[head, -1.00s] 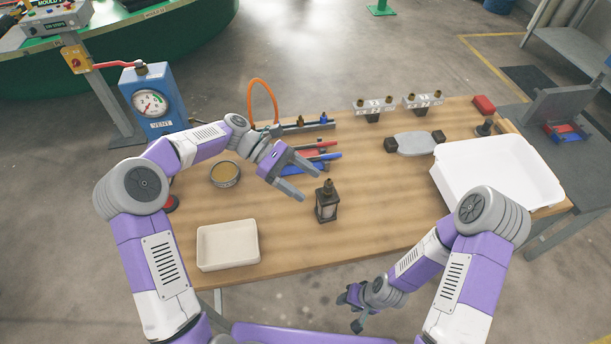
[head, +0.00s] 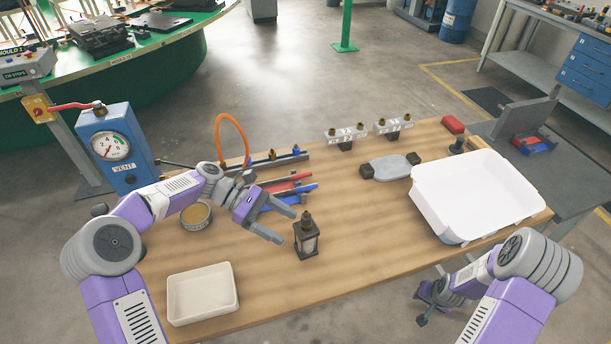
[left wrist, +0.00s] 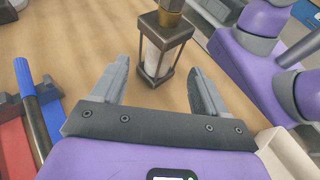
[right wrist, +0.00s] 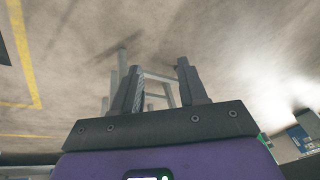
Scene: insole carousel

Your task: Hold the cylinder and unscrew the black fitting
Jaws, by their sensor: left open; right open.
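A small lantern-like piece (head: 306,240) stands upright on the wooden table, with a dark open frame, a pale cylinder inside and a brass-brown fitting (head: 306,218) on top. In the left wrist view the pale cylinder (left wrist: 158,55) shows between the dark posts, and the fitting's top is cut off. My left gripper (head: 288,225) is open, just left of the piece, its fingers pointing towards it. In the left wrist view the piece stands ahead of the gap between the fingertips. My right gripper (head: 431,300) is open and empty, beyond the table's front edge.
A cream tray (head: 203,318) lies front left and a large white tray (head: 430,215) right. A round tin (head: 195,215), red and blue tools (head: 292,196) and a blue gauge box (head: 113,150) lie left and behind. Table around the piece's right side is clear.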

